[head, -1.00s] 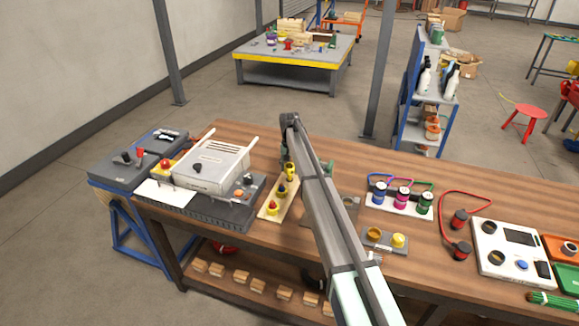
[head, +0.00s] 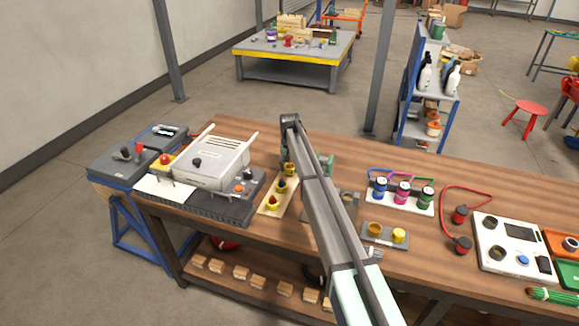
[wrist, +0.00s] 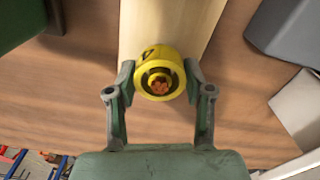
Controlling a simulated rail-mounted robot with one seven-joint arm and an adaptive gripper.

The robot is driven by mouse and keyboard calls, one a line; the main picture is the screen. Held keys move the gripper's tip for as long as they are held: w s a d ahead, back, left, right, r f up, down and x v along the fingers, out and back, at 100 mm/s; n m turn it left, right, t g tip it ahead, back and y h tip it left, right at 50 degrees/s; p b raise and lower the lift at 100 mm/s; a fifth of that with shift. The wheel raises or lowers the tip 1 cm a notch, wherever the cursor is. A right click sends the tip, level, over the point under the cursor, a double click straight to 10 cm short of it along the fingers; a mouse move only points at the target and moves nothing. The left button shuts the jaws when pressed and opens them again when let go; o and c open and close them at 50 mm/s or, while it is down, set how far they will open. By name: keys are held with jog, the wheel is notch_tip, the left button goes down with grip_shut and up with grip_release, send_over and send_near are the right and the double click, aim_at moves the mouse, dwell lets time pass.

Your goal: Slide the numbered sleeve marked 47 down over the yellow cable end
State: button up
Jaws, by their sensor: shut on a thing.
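The yellow sleeve (wrist: 167,54) is a short ring with a dark mark on its side; I cannot read the full number. My gripper (wrist: 160,67) is shut on it, one finger on each side. Copper strands (wrist: 160,86) show inside the ring, within a dark inner circle, so the ring surrounds the cable end. The cable's yellow jacket cannot be made out, and how far down the sleeve sits is unclear. In the head view the sleeve (head: 290,169) is at the far end of a pale board (head: 264,210), partly beside my arm.
Two more yellow-based pieces, one blue-topped (head: 281,187) and one red-topped (head: 272,203), stand on the same board. A light grey box (head: 210,165) stands left. A rack with coloured spools (head: 402,205) is right.

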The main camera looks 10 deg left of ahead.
jog(key=shift+f, duration=0.5)
jog(key=o, duration=1)
